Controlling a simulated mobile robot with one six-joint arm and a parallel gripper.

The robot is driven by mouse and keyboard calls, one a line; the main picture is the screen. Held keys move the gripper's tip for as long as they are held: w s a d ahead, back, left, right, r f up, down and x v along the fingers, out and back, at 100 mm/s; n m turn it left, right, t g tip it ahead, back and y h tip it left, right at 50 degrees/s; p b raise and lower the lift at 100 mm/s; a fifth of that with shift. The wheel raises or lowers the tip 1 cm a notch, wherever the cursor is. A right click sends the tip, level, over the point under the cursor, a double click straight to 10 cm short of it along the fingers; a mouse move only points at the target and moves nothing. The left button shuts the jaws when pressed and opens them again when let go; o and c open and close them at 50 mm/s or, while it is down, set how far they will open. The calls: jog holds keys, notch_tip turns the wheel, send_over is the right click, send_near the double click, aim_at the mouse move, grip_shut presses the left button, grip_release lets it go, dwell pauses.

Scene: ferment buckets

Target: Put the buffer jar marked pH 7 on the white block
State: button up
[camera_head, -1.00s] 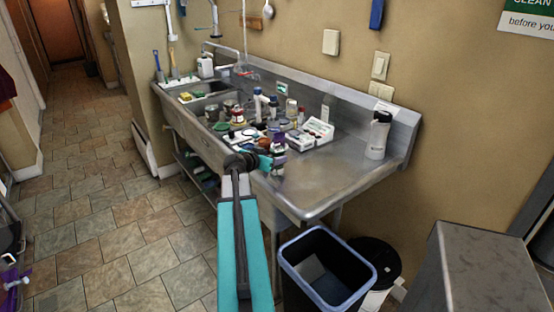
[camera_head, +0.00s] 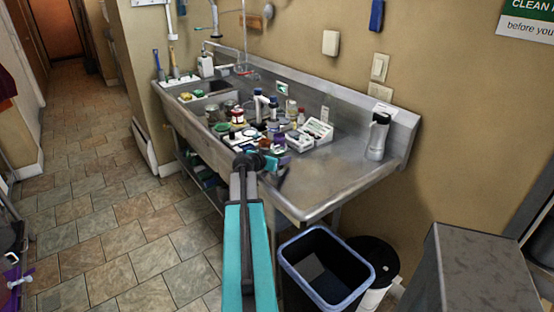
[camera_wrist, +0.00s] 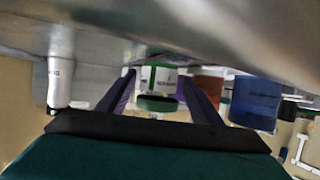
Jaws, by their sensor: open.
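My gripper (camera_head: 276,163) is at the front edge of the steel sink counter, in front of the crowded bottles and jars. In the wrist view, which looks upside down, my gripper (camera_wrist: 158,82) is open with its two dark fingers apart. A jar with a white label and green lid (camera_wrist: 158,103) shows between the fingers; I cannot tell whether they reach around it. Its label is too blurred to read, so I cannot tell whether it is the pH 7 jar. I cannot make out the white block for certain.
A blue-capped container (camera_wrist: 254,102) and a white cylinder (camera_wrist: 61,82) flank the fingers in the wrist view. A white box (camera_head: 318,130) and a grey-white jug (camera_head: 378,136) stand on the counter. A bin (camera_head: 326,268) stands below.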

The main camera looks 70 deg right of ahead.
aim_at(276, 149)
jog(key=shift+c, duration=0.4)
jog(key=c, duration=1.3)
jog(key=shift+o, duration=0.2)
jog(key=shift+r, duration=0.1)
jog(key=shift+r+b, duration=0.8)
jog(key=shift+r, duration=0.8)
jog(key=w+a+r+b, duration=0.1)
jog(key=w+a+b, duration=0.3)
jog(key=w+a, duration=0.4)
jog(key=shift+a+r+b, duration=0.3)
jog(key=shift+a, duration=2.6)
